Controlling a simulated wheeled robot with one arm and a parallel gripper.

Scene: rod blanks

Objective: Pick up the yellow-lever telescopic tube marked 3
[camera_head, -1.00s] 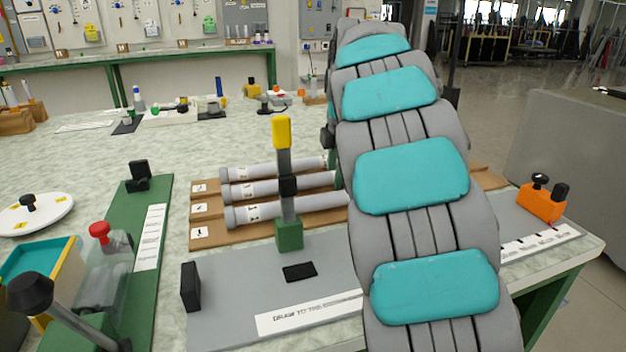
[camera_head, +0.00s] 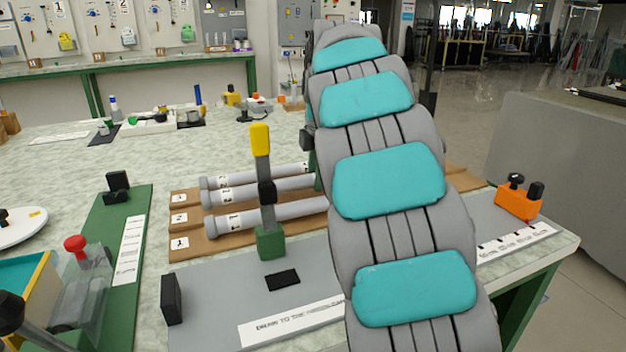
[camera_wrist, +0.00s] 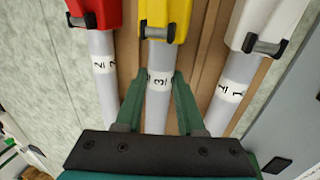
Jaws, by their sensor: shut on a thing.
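Three grey tubes lie side by side. In the wrist view the yellow-lever tube marked 3 (camera_wrist: 158,97) is in the middle, its yellow lever end (camera_wrist: 163,18) at the top. My gripper (camera_wrist: 159,82) is shut on it, one green finger on each side. The red-lever tube marked 2 (camera_wrist: 104,70) is on the left, the white-lever tube marked 1 (camera_wrist: 229,95) on the right.
The tubes' brown board (camera_head: 183,240) lies on the bench. A green post with a yellow-topped lever (camera_head: 261,140) stands in front of the tubes on a grey plate (camera_head: 215,300). An orange block (camera_head: 518,204) is at right. The pale bench beyond the tubes has free room.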

